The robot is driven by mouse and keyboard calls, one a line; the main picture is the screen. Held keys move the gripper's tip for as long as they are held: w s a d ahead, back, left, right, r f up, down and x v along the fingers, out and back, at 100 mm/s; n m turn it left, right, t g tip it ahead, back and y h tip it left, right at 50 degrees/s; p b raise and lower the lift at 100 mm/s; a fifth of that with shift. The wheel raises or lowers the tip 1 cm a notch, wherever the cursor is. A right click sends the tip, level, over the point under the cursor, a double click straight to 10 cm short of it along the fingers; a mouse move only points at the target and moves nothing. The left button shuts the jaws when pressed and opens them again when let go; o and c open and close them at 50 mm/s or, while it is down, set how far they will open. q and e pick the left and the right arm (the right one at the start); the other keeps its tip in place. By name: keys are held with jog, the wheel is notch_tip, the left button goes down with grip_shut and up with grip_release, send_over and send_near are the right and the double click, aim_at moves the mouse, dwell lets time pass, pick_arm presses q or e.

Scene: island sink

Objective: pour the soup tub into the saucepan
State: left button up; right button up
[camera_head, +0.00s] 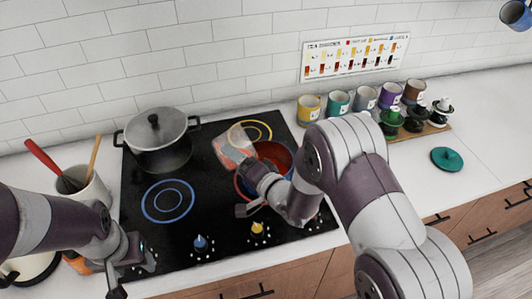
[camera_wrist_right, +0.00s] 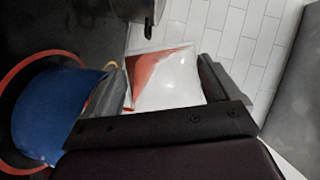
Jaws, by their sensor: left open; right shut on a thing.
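The saucepan (camera_head: 281,154) stands on the front right burner of the black cooktop. Its inside looks reddish-brown, and its blue outer wall (camera_wrist_right: 45,115) fills the left of the right wrist view. My right gripper (camera_wrist_right: 160,88) is shut on the soup tub (camera_wrist_right: 172,85), a translucent tub with red-orange contents. In the head view the tub (camera_head: 232,146) is tilted beside and above the saucepan's left rim; whether soup is flowing cannot be told. My right arm hides part of the saucepan. My left gripper (camera_head: 134,272) is open and empty at the cooktop's front left corner.
A lidded grey pot (camera_head: 160,148) stands on the back left burner. A utensil crock (camera_head: 90,190) stands left of the cooktop (camera_head: 200,225). Several mugs (camera_head: 308,108) and dark-handled items line the back right. A teal lid (camera_head: 447,158) lies on otherwise clear counter.

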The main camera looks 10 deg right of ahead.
aim_at(248, 155)
jog(key=shift+w+d+r+m+t+y, duration=0.1)
jog(key=shift+d+r+m+t+y, duration=0.15)
jog(key=shift+d+m, duration=0.25)
jog(key=shift+d+r+m+t+y, duration=0.15)
jog(key=shift+d+r+m, duration=0.25)
jog(key=shift+d, duration=0.2)
dwell(0.5)
jog(key=shift+d+r+m, duration=0.25)
jog(key=shift+d+m, duration=0.05)
jog(key=shift+m, duration=0.3)
